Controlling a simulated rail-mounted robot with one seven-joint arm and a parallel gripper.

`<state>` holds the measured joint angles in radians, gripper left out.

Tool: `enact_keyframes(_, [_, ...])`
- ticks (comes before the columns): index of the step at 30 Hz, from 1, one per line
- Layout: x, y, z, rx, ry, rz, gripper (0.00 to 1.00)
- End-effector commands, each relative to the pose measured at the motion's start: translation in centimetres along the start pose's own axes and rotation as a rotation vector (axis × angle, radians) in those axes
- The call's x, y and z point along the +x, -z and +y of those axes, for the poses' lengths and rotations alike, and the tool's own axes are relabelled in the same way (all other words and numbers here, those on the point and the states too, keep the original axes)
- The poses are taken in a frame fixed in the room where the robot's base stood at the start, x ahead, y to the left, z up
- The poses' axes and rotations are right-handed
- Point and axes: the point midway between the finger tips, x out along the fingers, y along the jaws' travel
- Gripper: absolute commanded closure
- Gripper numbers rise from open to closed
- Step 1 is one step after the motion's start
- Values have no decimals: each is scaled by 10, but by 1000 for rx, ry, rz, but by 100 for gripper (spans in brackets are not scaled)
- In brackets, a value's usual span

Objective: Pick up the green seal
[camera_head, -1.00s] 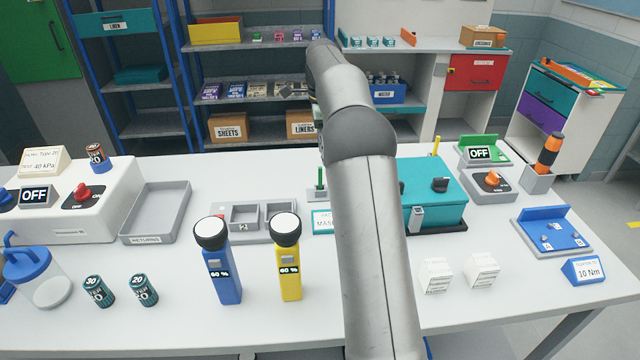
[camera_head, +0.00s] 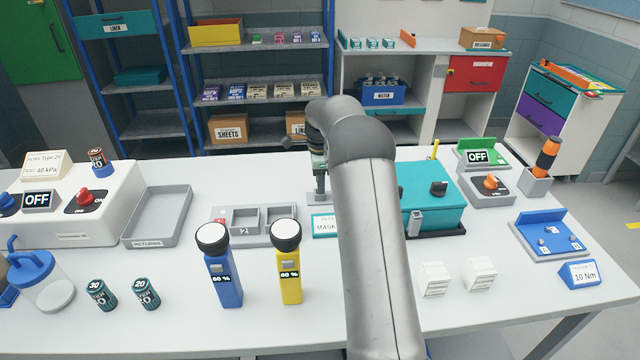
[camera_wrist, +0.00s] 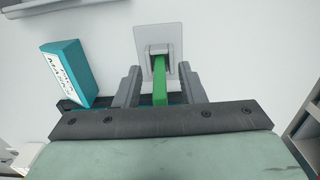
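The green seal (camera_wrist: 159,88) is a thin green strip in the wrist view. Its far end meets a small grey holder on a pale plate (camera_wrist: 171,30). My gripper (camera_wrist: 160,72) is open, with one finger on each side of the seal and a visible gap on both sides. In the head view my gripper (camera_head: 319,172) points down over the holder (camera_head: 318,198) at the table's back middle. The seal is hidden there by the gripper. The seal's near end is cut off by the gripper body in the wrist view.
A teal sign (camera_wrist: 68,72) stands close to the left of the gripper in the wrist view. In the head view, a grey compartment tray (camera_head: 262,238) lies left of the holder and a teal case (camera_head: 432,205) right of it. Blue and yellow devices stand in front.

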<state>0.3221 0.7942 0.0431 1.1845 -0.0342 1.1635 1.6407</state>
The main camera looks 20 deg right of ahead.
Motion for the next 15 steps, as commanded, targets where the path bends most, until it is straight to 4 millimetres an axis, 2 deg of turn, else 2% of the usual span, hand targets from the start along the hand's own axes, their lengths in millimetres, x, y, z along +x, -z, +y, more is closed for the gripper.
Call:
enact_keyframes(5, [0, 0, 0, 0, 0, 0, 64])
enact_keyframes(6, [0, 0, 0, 0, 0, 0, 75])
enact_keyframes(9, [0, 0, 0, 0, 0, 0, 100])
enact_keyframes(15, [0, 0, 0, -1, 0, 0, 100])
